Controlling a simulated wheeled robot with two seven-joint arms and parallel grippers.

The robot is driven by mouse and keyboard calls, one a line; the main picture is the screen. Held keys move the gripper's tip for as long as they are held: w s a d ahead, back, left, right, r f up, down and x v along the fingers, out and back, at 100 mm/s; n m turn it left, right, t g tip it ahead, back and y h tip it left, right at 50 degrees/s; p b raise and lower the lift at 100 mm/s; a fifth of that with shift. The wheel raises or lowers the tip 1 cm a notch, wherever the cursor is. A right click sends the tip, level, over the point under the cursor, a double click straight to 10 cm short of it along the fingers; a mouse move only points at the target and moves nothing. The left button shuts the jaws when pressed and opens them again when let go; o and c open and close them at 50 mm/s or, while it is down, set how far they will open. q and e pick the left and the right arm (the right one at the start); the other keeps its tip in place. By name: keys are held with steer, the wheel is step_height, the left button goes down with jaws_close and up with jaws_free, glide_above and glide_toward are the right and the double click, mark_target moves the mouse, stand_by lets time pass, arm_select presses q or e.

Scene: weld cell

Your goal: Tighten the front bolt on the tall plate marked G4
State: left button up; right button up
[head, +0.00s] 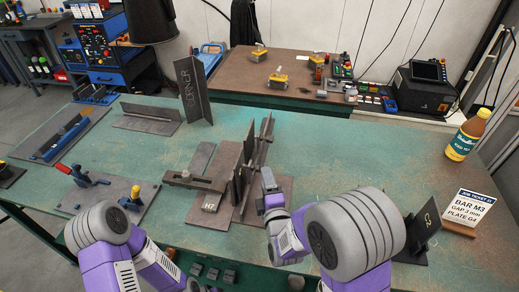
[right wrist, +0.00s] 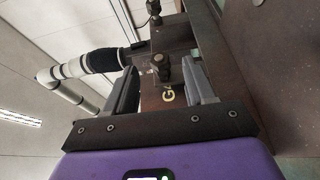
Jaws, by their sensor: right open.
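The tall plate marked G4 (right wrist: 168,96) shows in the right wrist view between my right fingers. A dark bolt (right wrist: 161,65) stands out from it, with a second bolt (right wrist: 153,8) farther up the picture. My right gripper (right wrist: 158,72) is open, one finger on each side of the nearer bolt; I cannot tell whether they touch it. In the head view my right gripper (head: 269,188) is just right of the upright plates (head: 250,160). The G4 marking and bolts cannot be made out there. My left arm shows at lower left; its gripper is out of view.
A plate marked H7 (head: 209,207) lies left of the uprights. A C2 plate (head: 424,228) stands right of my right arm. A sign (head: 471,207) reads bar M3, gap 3 mm, plate G4. A bottle (head: 466,136) stands at right. The back right tabletop is clear.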

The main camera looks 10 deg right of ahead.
mark_target(262, 165)
steer(key=shift+w+a+b, duration=0.15)
steer(key=shift+w+b, duration=0.25)
steer(key=shift+w, duration=1.35)
steer(key=shift+w+a+b, duration=0.15)
steer(key=shift+w+b, duration=0.25)
steer(key=shift+w, duration=1.3)
